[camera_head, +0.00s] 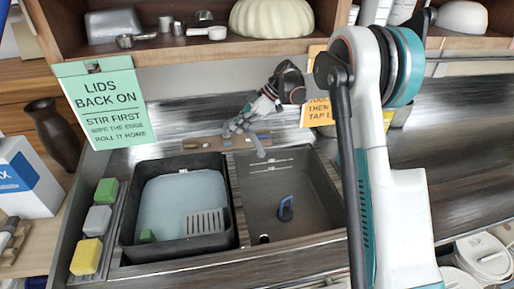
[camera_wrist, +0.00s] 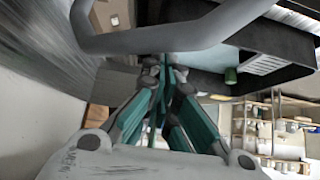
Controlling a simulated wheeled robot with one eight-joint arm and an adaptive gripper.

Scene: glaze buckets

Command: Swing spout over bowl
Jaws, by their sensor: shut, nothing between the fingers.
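The tap's grey spout (camera_head: 257,146) stands at the back of the sink, near the divider and the right bowl's back edge. The right bowl (camera_head: 320,198) is a grey sink basin with a blue-handled thing (camera_head: 286,208) in it. On the left is a black tub (camera_head: 128,222) of pale blue water, with a slotted grey piece and a green block. My gripper (camera_head: 231,131) is shut and empty, beside the spout behind the sink. In the wrist view a grey bent pipe (camera_wrist: 165,40), seemingly the spout, crosses just beyond my gripper (camera_wrist: 165,62). I cannot tell whether they touch.
Green, grey and yellow sponges (camera_head: 86,256) line the left edge. A green sign (camera_head: 106,105) and a dark vase (camera_head: 53,135) stand at the left. A shelf (camera_head: 170,52) with pans and a cream mould overhangs the back. The steel counter (camera_head: 465,140) at the right is mostly clear.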

